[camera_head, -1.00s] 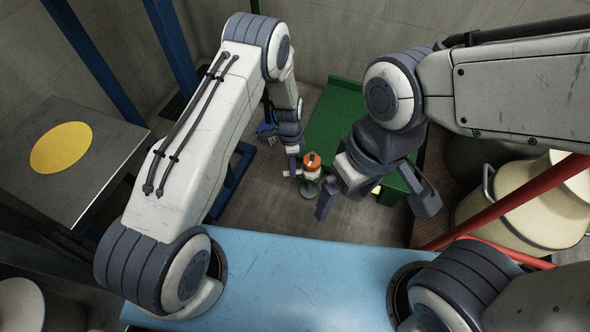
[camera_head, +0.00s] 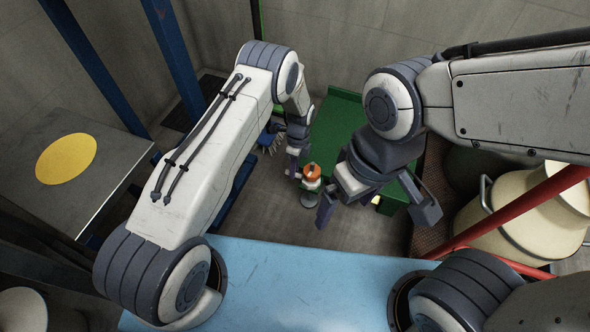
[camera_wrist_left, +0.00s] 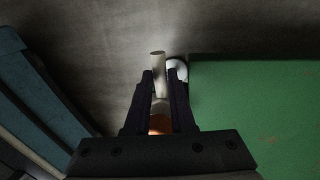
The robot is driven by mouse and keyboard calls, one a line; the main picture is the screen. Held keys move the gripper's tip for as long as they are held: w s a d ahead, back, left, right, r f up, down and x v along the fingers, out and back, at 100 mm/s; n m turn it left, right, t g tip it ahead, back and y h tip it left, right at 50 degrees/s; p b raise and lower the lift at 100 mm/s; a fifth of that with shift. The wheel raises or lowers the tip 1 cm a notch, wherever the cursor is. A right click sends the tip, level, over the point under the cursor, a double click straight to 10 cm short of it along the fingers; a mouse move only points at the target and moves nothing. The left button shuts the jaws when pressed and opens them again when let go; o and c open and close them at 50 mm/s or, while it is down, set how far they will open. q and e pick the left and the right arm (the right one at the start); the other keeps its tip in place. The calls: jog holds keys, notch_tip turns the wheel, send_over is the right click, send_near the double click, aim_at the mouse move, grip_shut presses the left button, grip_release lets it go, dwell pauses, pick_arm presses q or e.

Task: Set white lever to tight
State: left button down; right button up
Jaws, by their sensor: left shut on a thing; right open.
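A pale, whitish lever (camera_wrist_left: 158,62) shows in the left wrist view, its end standing out between and beyond my left fingertips. My left gripper (camera_wrist_left: 160,76) is shut on it. An orange part (camera_wrist_left: 160,123) sits lower between the fingers, partly hidden by the gripper. In the head view, my left gripper (camera_head: 296,168) is just left of the orange-topped fitting (camera_head: 312,171); the lever cannot be clearly made out there. My right gripper (camera_head: 374,206) is open and empty, in front and to the right of the fitting.
A green block (camera_head: 338,120) stands behind and right of the fitting. A red rail (camera_head: 520,206) and cream cans (camera_head: 535,225) are at the right. A grey table with a yellow disc (camera_head: 66,158) is at the left. Bare floor (camera_head: 350,232) lies in front.

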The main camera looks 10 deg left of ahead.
pick_arm(q)
jog(key=shift+s+d, duration=0.1)
jog(key=shift+d, duration=0.1)
jog(key=c, duration=0.9)
grip_release()
jog(key=shift+o, duration=0.7)
jog(key=shift+a, duration=0.1)
jog(key=shift+r, duration=0.1)
notch_tip(320, 180, up, 10)
jog(key=w+p, duration=0.2)
jog(key=p, duration=0.3)
jog(key=shift+d, duration=0.3)
